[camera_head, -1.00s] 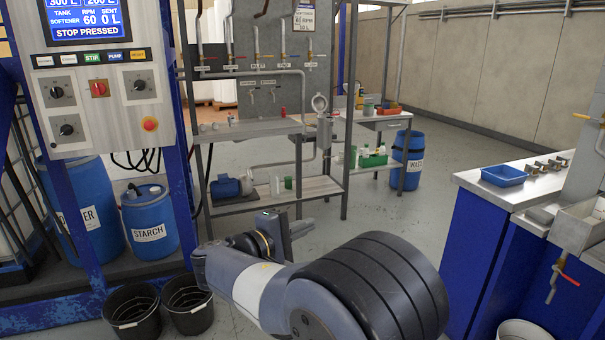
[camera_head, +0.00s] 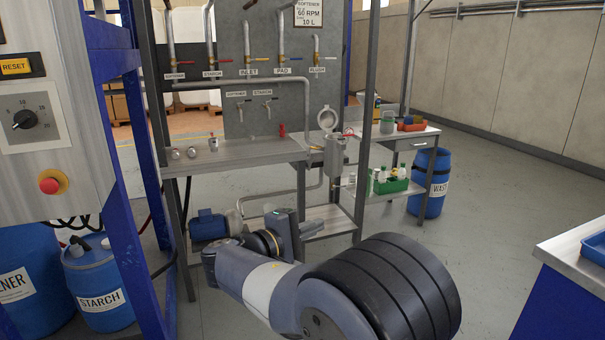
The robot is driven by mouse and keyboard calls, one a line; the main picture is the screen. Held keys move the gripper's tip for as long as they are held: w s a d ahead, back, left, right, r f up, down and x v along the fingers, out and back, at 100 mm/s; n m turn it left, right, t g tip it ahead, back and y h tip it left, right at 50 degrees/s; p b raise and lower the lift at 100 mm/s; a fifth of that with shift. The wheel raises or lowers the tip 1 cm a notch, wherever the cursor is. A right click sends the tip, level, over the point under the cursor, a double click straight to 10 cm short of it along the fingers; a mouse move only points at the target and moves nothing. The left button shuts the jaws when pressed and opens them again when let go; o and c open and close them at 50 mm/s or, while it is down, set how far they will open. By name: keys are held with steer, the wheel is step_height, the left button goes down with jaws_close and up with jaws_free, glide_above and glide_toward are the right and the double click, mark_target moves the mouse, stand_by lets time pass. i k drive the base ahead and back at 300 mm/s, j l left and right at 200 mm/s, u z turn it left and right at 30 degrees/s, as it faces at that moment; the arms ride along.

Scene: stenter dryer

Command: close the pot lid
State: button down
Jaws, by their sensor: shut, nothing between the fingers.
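The pot (camera_head: 334,155) is a small grey metal vessel on the pipework at the right end of the steel shelf unit. Its round lid (camera_head: 327,118) stands up, open, above the pot's back edge. My gripper (camera_head: 286,228) is low in front of the shelf unit, below and to the left of the pot and apart from it. It is shut and empty; its fingertips are hard to make out. The inside of the pot is hidden.
The shelf unit (camera_head: 240,152) has upright posts, with one post (camera_head: 373,110) just right of the pot. Valves and pipes hang behind it. A control panel (camera_head: 40,125) stands at left, a blue waste drum (camera_head: 430,182) at right.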

mark_target(327, 119)
steer(key=i, duration=1.45)
steer(key=i+j, duration=0.1)
steer(key=i, duration=1.35)
steer(key=i+z, duration=0.1)
steer(key=i, duration=1.35)
